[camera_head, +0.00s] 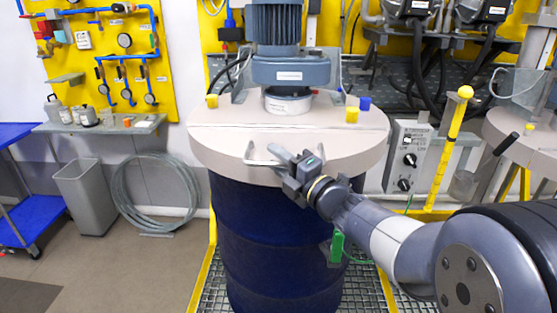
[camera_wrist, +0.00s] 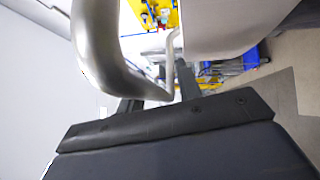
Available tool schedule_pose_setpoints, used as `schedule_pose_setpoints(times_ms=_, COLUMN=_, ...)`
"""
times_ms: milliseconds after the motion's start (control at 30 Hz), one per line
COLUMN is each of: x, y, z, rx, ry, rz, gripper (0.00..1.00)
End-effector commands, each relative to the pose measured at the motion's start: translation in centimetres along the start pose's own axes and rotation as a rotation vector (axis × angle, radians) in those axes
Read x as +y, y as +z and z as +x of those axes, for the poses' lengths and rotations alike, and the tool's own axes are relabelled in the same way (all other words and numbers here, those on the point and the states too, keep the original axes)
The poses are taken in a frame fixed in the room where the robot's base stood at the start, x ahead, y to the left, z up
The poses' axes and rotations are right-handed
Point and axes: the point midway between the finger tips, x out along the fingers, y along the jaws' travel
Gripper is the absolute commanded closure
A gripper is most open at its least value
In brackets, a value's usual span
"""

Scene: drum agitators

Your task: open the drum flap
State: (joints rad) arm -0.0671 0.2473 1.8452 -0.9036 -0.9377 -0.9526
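The blue drum (camera_head: 275,245) stands upright under a round beige lid (camera_head: 225,135). A bent metal handle (camera_head: 262,162) sticks out at the lid's front edge. My gripper (camera_head: 293,165) is at the right part of the handle, at the lid's rim. In the wrist view the handle (camera_wrist: 97,50) looms close, its bend reaching the space between my gripper's two separated fingers (camera_wrist: 158,92). The fingers look open; whether they touch the bar is unclear.
A motor (camera_head: 290,68) stands on the lid, with yellow and blue knobs around it. A control box (camera_head: 408,157) and yellow post (camera_head: 452,135) stand right of the drum. Floor at front left is clear.

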Motion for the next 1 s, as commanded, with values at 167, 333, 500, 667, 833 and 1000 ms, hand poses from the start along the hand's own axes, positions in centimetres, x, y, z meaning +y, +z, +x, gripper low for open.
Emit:
schedule_pose_setpoints(times_ms=167, x=0.02, y=0.01, z=-0.03, rx=0.0, ry=0.0, rz=0.0, gripper=0.77)
schedule_pose_setpoints(times_ms=333, x=0.02, y=0.01, z=-0.04, rx=0.0, ry=0.0, rz=0.0, gripper=0.91)
schedule_pose_setpoints(times_ms=500, x=0.01, y=0.01, z=-0.05, rx=0.0, ry=0.0, rz=0.0, gripper=1.0)
schedule_pose_setpoints(times_ms=667, x=0.0, y=0.01, z=-0.05, rx=0.0, ry=0.0, rz=0.0, gripper=1.0)
schedule_pose_setpoints(times_ms=833, x=0.0, y=0.01, z=-0.05, rx=0.0, ry=0.0, rz=0.0, gripper=1.0)
schedule_pose_setpoints(times_ms=1000, x=0.45, y=0.31, z=-0.19, rx=-0.001, ry=0.0, rz=0.0, gripper=1.0)
